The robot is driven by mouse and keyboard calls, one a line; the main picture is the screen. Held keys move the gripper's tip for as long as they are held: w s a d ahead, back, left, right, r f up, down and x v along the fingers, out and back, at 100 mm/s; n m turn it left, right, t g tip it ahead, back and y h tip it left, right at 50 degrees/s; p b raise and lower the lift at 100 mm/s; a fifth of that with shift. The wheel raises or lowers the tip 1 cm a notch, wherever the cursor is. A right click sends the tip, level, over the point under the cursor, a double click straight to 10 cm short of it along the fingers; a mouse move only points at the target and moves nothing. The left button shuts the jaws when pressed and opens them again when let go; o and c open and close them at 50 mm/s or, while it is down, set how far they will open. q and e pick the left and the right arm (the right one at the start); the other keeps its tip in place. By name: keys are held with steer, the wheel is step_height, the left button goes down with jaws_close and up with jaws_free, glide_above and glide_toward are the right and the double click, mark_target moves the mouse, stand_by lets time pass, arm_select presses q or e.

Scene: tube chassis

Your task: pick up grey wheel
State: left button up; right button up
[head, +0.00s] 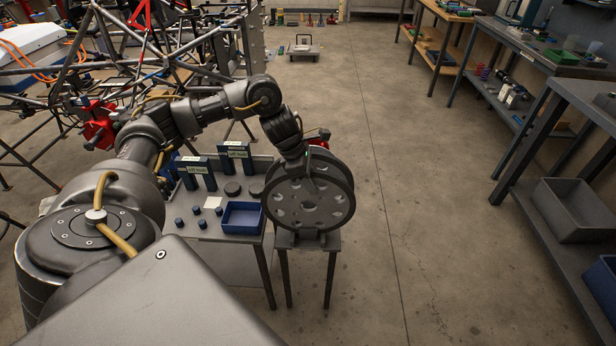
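The grey wheel (309,204) stands upright on a small dark stand (307,241) right of the work table. Its face has a ring of round holes, and a second rim shows behind the front one. My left arm reaches over from the left, and my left gripper (312,176) is at the wheel's upper part, overlapping its rim. The fingers are small and dark against the wheel, so I cannot tell whether they are closed on it. My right gripper is not in view.
The work table (212,226) left of the wheel holds a blue tray (242,217), dark blue pegs, round dark discs and labelled blue holders. A tube chassis (160,50) stands behind at the left. Workbenches and bins (575,209) line the right. The floor between is clear.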

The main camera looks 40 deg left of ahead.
arm_select(q)
jaws_close()
stand_by(1.3)
